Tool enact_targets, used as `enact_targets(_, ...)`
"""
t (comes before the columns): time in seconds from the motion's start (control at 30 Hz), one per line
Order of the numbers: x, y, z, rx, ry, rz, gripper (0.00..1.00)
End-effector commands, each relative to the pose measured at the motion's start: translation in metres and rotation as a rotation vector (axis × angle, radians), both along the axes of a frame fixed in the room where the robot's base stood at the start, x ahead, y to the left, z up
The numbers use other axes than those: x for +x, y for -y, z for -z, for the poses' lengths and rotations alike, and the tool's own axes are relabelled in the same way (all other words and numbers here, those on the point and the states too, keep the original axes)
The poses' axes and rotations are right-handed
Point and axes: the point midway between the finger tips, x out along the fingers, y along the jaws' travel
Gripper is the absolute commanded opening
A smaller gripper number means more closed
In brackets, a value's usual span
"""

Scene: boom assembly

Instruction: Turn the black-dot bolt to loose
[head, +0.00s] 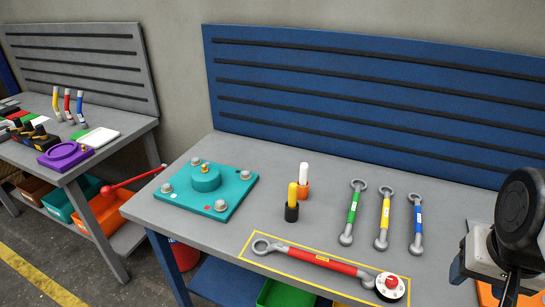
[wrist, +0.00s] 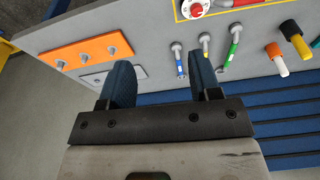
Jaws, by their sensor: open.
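The teal plate (head: 226,193) lies on the left part of the blue-framed bench in the head view. It carries a raised round hub (head: 205,178) and a grey bolt at each corner, such as the front bolt (head: 220,205) and the left bolt (head: 167,187). Small coloured dots sit by the bolts, too small for me to tell which is black. My gripper (wrist: 162,72) is open and empty in the wrist view, its blue fingers apart above the bench's other end. It is far right of the teal plate.
A red-handled wrench (head: 320,260) with a round dial lies in a yellow outline at the front. Green (head: 352,208), yellow (head: 384,220) and blue (head: 417,225) wrenches lie right of centre. Two upright pegs (head: 292,200) stand mid-bench. An orange plate with studs (wrist: 88,52) lies near my gripper.

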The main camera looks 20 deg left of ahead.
Motion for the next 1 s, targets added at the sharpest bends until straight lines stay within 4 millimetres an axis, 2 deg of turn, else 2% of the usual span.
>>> enact_targets(0.27, 0.049, -0.023, -0.015, 0.038, -0.023, 0.115, 0.57)
enact_targets(0.47, 0.092, -0.047, -0.025, 0.070, -0.041, 0.224, 0.57)
enact_targets(0.77, 0.155, -0.093, -0.033, 0.109, -0.069, 0.386, 0.57)
enact_targets(1.0, 0.202, -0.137, -0.031, 0.134, -0.092, 0.518, 0.57)
